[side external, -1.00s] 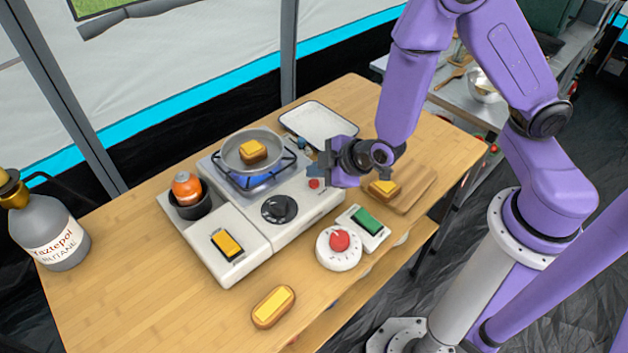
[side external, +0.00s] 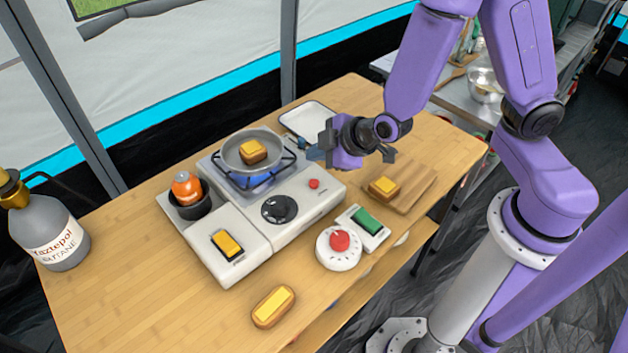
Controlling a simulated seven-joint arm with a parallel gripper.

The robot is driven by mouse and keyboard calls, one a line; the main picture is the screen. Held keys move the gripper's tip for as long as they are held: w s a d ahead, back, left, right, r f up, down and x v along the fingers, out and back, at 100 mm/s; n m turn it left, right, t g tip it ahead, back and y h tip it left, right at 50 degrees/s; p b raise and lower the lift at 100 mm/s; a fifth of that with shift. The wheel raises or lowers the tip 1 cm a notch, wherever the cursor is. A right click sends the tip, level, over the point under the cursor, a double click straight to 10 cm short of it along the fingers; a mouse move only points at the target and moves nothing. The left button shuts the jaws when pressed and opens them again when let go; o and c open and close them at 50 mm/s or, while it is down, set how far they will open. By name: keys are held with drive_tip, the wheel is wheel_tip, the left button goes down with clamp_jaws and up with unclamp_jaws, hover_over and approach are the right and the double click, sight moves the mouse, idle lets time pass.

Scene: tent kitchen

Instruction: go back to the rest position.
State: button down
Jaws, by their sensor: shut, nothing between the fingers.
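My gripper (side external: 318,152) is in the air to the right of the stove's pan, above the table between the white tray and the cutting board. Its fingers are small in this view, look shut and hold nothing. They point left, near the end of the pan's handle; I cannot tell whether they touch it. The grey pan (side external: 236,160) sits on the burner of the camp stove (side external: 296,212). A piece of bread with a yellow top (side external: 253,152) lies in the pan. Blue shows under the pan.
A white tray (side external: 296,118) lies behind. The cutting board (side external: 418,186) holds yellow-topped bread (side external: 384,188). A dial timer (side external: 338,248), a green-topped switch (side external: 365,222), another bread (side external: 273,306) and an orange canister (side external: 187,186) stand about. A butane bottle (side external: 55,238) is far left. Air above the table's right is open.

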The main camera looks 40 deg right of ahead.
idle(0.4)
drive_tip(key=s+a+r+g+y, duration=0.2)
drive_tip(key=s+g, duration=0.1)
drive_tip(key=s, duration=0.3)
drive_tip(key=s+a+r+g+y, duration=0.1)
drive_tip(key=s+a+r+g, duration=0.15)
drive_tip(key=s, duration=0.35)
drive_tip(key=s+d+r+n+g+h, duration=0.1)
drive_tip(key=s+d+r+g+h, duration=0.2)
drive_tip(key=s+d+r, duration=0.3)
drive_tip(key=s+d+h, duration=0.1)
drive_tip(key=s+d, duration=0.4)
drive_tip(key=d, duration=0.2)
drive_tip(key=shift+d+h, duration=0.3)
drive_tip(key=shift+d, duration=0.1)
